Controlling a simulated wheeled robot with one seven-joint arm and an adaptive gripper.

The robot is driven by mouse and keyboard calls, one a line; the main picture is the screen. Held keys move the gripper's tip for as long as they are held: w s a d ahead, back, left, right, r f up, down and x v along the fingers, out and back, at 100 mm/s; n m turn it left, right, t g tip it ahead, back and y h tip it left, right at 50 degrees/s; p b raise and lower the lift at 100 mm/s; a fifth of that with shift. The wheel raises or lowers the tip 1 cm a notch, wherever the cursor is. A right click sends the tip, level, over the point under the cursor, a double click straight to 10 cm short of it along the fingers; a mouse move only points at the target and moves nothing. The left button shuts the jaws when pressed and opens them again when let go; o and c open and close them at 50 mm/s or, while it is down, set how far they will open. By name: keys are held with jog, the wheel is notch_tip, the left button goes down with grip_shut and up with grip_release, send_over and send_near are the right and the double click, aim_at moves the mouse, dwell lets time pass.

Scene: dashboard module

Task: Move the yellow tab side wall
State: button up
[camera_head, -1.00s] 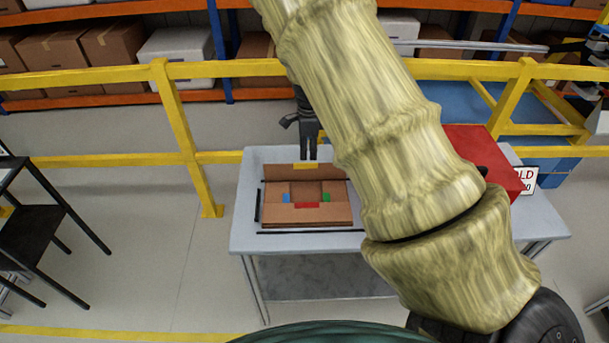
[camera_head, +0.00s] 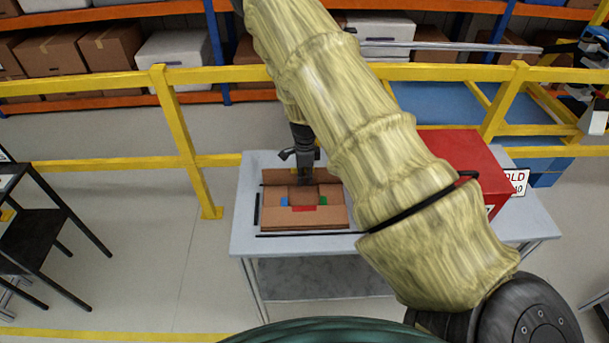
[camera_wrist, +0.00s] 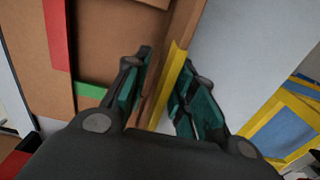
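An open cardboard box (camera_head: 338,217) sits on the grey table. Its yellow tab side wall (camera_head: 271,176) is at the back, and the gripper covers the tab in the head view. In the wrist view the yellow tab (camera_wrist: 176,60) runs along that wall, which is seen nearly edge-on and appears raised. My gripper (camera_wrist: 167,62) is open, with one finger on each side of the wall. Clear contact on both sides cannot be told. In the head view my gripper (camera_head: 304,181) points down at the back wall.
The box also has red (camera_head: 303,208), blue (camera_head: 284,202) and green (camera_head: 324,201) tabs. A red bin (camera_head: 462,155) stands on the table (camera_head: 246,225) to the right, partly behind my arm. A yellow rail (camera_head: 110,80) runs behind.

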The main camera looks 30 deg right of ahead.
jog(key=shift+f, duration=0.25)
jog(key=shift+c, duration=0.2)
grip_shut()
